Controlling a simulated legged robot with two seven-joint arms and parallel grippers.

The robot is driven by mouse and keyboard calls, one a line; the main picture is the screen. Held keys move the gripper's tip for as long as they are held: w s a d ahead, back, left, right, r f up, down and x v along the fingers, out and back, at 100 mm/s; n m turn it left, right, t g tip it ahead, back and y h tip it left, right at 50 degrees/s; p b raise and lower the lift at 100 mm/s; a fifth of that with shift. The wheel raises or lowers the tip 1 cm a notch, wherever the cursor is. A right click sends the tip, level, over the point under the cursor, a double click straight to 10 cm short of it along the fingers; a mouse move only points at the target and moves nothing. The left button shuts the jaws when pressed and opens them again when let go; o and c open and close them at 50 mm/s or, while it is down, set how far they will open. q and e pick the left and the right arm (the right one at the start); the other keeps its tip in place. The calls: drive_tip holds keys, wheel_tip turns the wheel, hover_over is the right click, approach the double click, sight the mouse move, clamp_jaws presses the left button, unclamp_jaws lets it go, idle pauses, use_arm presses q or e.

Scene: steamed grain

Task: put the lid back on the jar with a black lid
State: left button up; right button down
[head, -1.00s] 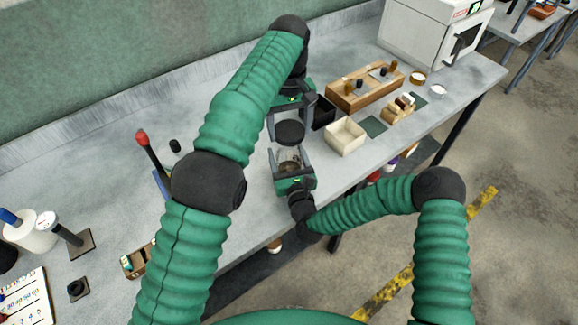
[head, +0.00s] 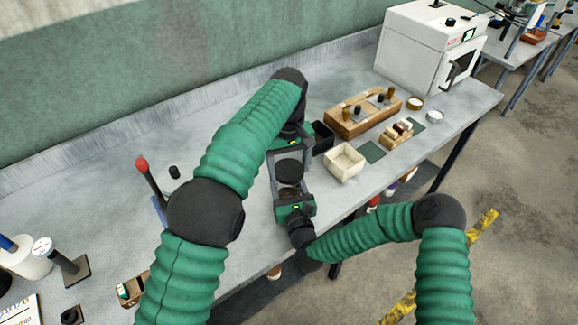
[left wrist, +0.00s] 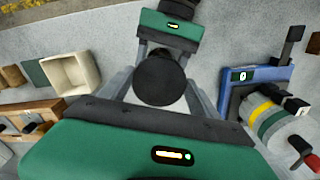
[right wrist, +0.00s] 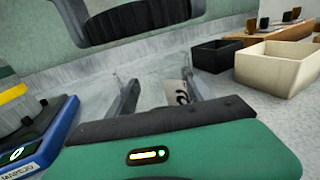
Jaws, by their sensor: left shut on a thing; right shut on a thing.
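The round black lid (head: 290,173) is between the fingers of my left gripper (head: 289,165), which is shut on it. In the left wrist view the lid (left wrist: 160,82) shows from above and covers most of what lies below. My right gripper (head: 291,193) is shut on the jar, just under and in front of the lid in the head view. In the right wrist view part of the clear jar's pale label (right wrist: 178,92) shows between the fingers. The jar's rim is hidden, so I cannot tell whether lid and jar touch.
A cream open box (head: 344,163) and a black box (head: 322,138) stand right of the grippers. A wooden rack (head: 364,114) and a white oven (head: 430,45) are farther right. A blue device (left wrist: 258,85) with a cylinder is close by.

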sight(289, 190)
use_arm(q)
drive_tip(key=shift+f, duration=0.25)
drive_tip(key=shift+f, duration=0.1)
drive_tip(key=shift+f, duration=0.8)
drive_tip(key=shift+f, duration=0.55)
idle(0.3)
